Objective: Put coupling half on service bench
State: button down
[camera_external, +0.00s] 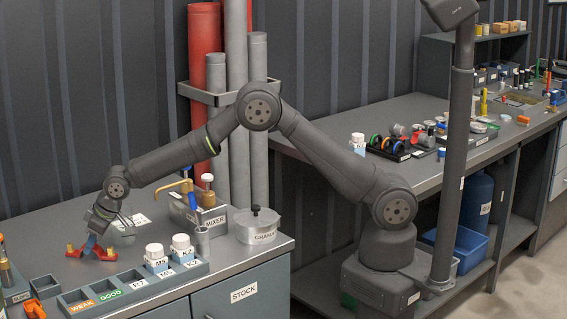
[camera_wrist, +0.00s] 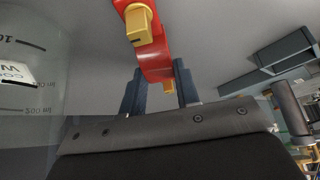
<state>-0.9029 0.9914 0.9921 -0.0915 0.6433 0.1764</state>
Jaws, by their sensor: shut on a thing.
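The coupling half is a red curved piece with yellow blocks; in the wrist view (camera_wrist: 155,58) it sits between the two dark blue fingers of my gripper (camera_wrist: 158,85). In the external view the coupling half (camera_external: 73,251) shows red and yellow on both sides of my gripper (camera_external: 91,244), low over the left grey bench (camera_external: 50,225). My gripper is shut on it. I cannot tell whether the piece touches the bench top. No label in view tells which bench is the service bench.
A clear graduated beaker (camera_wrist: 30,90) stands close on the left in the wrist view. A compartment tray (camera_external: 135,283) with white-capped bottles (camera_external: 156,257) lies along the front edge. Another bench (camera_external: 430,180) is beyond.

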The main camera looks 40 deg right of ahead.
jog(key=c, duration=1.1)
grip_release()
jog(key=shift+f, duration=0.1)
jog(key=shift+s+d+r, duration=0.1)
jog(key=shift+r, duration=0.4)
jog(key=shift+o, duration=0.5)
jog(key=v, duration=1.1)
